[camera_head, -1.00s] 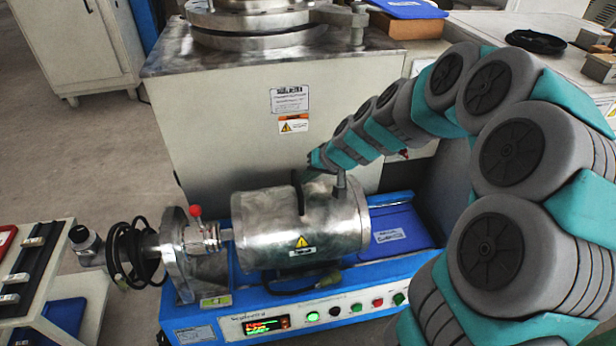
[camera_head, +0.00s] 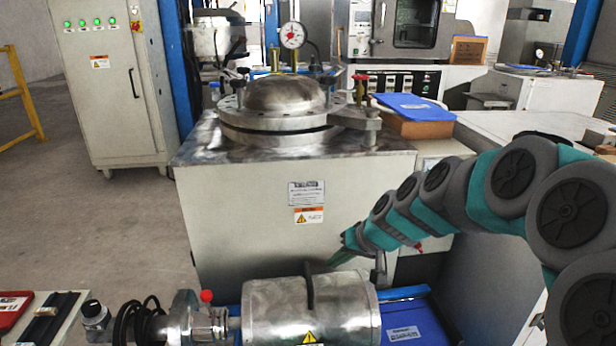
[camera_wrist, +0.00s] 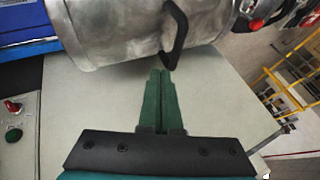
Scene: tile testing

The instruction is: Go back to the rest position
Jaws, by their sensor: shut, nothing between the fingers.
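My gripper (camera_wrist: 160,92) is shut and empty in the wrist view, its two green fingers pressed together. Its fingertips lie close to the black handle (camera_wrist: 178,36) of the metal cylinder (camera_wrist: 115,28) in that picture; whether they touch I cannot tell. In the head view my gripper (camera_head: 338,258) is at the end of my grey and teal arm, just above the cylinder (camera_head: 272,305) and beside its dark handle (camera_head: 309,287). The lower part of the cylinder's machine is cut off by the picture's bottom edge.
A large cabinet (camera_head: 245,235) with a round metal lid (camera_head: 285,95) stands right behind the cylinder. A tray (camera_head: 50,320) is at the lower left. Open floor (camera_head: 100,220) lies at the left.

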